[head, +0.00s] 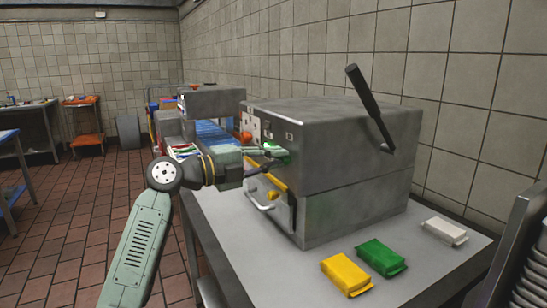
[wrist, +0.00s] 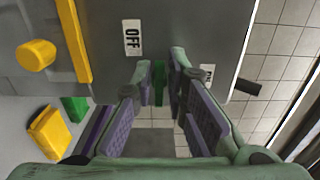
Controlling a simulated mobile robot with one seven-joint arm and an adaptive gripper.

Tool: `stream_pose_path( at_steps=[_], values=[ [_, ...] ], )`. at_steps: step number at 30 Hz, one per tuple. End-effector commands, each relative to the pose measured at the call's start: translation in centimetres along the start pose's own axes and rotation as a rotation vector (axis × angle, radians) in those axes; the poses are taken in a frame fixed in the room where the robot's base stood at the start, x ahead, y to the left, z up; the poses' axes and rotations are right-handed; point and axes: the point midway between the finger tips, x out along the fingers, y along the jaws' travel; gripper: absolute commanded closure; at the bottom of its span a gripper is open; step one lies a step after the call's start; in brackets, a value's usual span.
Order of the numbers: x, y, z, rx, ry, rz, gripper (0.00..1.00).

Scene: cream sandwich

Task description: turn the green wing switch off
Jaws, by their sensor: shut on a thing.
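The green wing switch (wrist: 159,85) is on the front face of the grey metal machine (head: 340,145). In the wrist view it appears as a narrow green bar between my fingertips. My gripper (wrist: 162,77) is shut on it, with one finger on each side. In the head view my gripper (head: 270,152) reaches the machine's front from the left, and only a bit of the green switch (head: 283,153) shows behind the fingers. An OFF label (wrist: 132,38) is left of the switch in the wrist view. A second label (wrist: 207,73) on the right is partly hidden by a finger.
The machine stands on a metal table (head: 240,245). A yellow packet (head: 346,274), a green packet (head: 381,258) and a white packet (head: 444,231) lie beside it. A black lever (head: 368,105) rises on its right side. An orange knob (head: 246,137) and a yellow knob (head: 272,195) are near my gripper.

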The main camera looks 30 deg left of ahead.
Motion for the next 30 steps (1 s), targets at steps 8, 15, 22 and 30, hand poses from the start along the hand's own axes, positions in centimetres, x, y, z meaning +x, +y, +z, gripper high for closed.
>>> stream_pose_path(
  at_steps=[8,15,22,30],
  values=[
    [-0.13,0.09,0.16,-0.017,-0.004,0.000,1.00],
    [-0.13,0.12,0.15,-0.016,-0.004,0.001,0.86],
    [-0.07,0.10,0.07,-0.015,-0.002,0.001,0.72],
    [-0.14,0.07,0.02,-0.015,-0.001,0.001,0.72]
  ],
)
